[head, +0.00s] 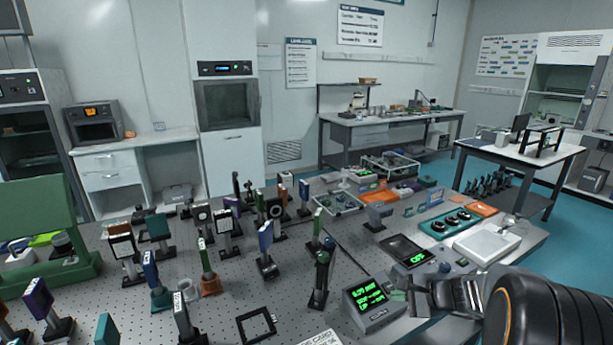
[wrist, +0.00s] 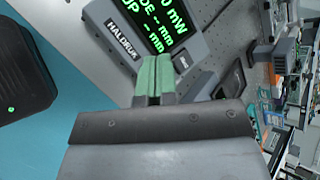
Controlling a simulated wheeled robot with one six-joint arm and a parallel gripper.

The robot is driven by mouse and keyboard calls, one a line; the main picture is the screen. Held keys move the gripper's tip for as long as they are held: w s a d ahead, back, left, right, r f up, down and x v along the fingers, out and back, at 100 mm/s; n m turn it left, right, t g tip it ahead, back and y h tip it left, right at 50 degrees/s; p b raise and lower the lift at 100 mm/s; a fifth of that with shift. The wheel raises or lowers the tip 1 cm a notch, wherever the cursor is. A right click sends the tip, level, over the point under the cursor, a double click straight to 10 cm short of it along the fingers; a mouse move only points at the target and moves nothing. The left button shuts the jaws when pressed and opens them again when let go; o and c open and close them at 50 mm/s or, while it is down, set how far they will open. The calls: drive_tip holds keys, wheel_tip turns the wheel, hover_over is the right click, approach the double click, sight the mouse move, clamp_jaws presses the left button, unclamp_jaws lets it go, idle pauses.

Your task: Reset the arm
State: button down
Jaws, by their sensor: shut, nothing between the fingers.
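My gripper (head: 396,291) reaches in from the lower right in the head view, beside a grey meter (head: 372,304) with green digits. In the wrist view, the gripper's green fingertips (wrist: 155,76) are together with nothing between them. They point toward the front edge of the same meter (wrist: 125,32). I cannot tell whether they touch it. My arm lies low over the right front edge of the optical table (head: 222,296).
Several upright optic mounts crowd the table's left and middle, including a green-plate post (head: 207,268) and a blue one (head: 265,245). A second display box (head: 408,252) and a white tray (head: 487,244) stand near my arm. Teal floor shows at the right.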

drive_tip(key=s+a+r+n+g+h+p, duration=0.1)
drive_tip(key=s+a+r+n+g+h, duration=0.1)
drive_tip(key=s+n, duration=0.6)
drive_tip(key=s+a+r+n+g+h+p, duration=0.1)
drive_tip(key=s+a+r+n+g+h, duration=0.1)
drive_tip(key=s+a+r+n+h, duration=0.3)
drive_tip(key=s+a+n, duration=0.2)
drive_tip(key=s+n, duration=0.1)
drive_tip(key=shift+s+a+r+n+p, duration=0.25)
drive_tip(key=shift+s+n+p, duration=0.05)
drive_tip(key=shift+s, duration=0.1)
drive_tip(key=shift+a, duration=0.15)
